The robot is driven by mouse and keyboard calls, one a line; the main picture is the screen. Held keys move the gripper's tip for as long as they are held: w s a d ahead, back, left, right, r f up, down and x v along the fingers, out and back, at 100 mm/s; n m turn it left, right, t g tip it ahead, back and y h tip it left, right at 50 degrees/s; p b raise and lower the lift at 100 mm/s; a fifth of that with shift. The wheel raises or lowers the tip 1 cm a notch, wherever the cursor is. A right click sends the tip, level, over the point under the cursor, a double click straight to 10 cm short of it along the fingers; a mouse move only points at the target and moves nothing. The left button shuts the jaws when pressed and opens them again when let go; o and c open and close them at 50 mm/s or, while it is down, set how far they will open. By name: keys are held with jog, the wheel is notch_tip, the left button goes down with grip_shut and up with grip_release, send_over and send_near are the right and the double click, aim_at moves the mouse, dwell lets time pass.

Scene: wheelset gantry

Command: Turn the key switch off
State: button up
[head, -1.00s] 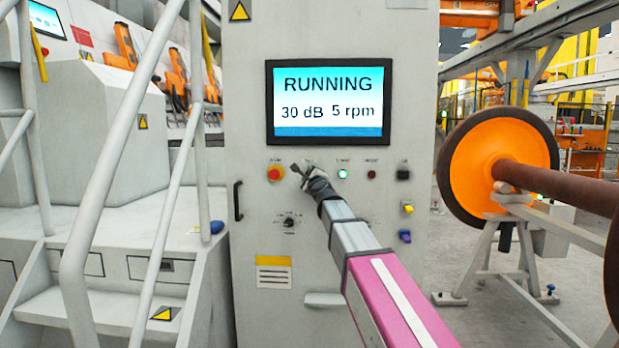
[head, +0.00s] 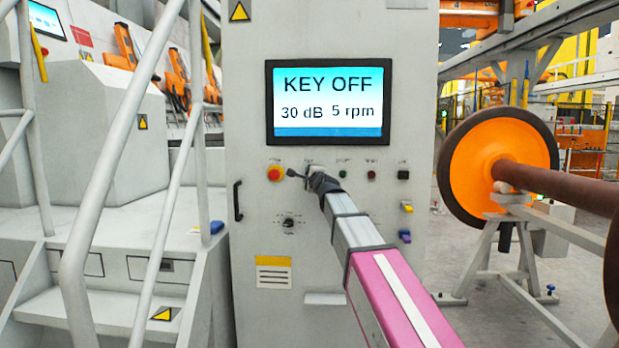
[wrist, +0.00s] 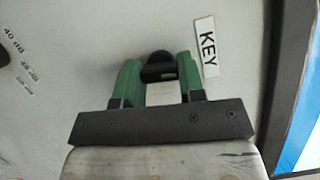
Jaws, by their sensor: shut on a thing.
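The key switch (wrist: 159,66) shows in the wrist view as a black knob beside a white label reading KEY (wrist: 206,46). My gripper (wrist: 158,76) has its two green fingers shut on the knob, one on each side. In the head view my gripper (head: 313,173) is at the row of controls below the display and hides the key switch. The display (head: 328,102) on the grey cabinet reads KEY OFF, 30 dB and 5 rpm. The green lamp (head: 342,174) right of my gripper looks dark.
A dark selector (head: 289,222) is below. A cabinet handle (head: 238,201) and stair railing (head: 110,150) stand left. An orange wheel (head: 497,177) on a stand is at right.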

jog(key=n+g, duration=0.1)
jog(key=n, duration=0.2)
jog(key=shift+r+h, duration=0.1)
jog(key=shift+h, duration=0.2)
jog(key=shift+n+g+h, duration=0.5)
jog(key=shift+n+g, duration=0.2)
jog(key=shift+n, duration=1)
jog(key=o, duration=0.9)
jog(key=shift+o, duration=0.2)
jog(key=v, duration=1)
jog(key=shift+s, duration=0.4)
jog(key=shift+r, duration=0.1)
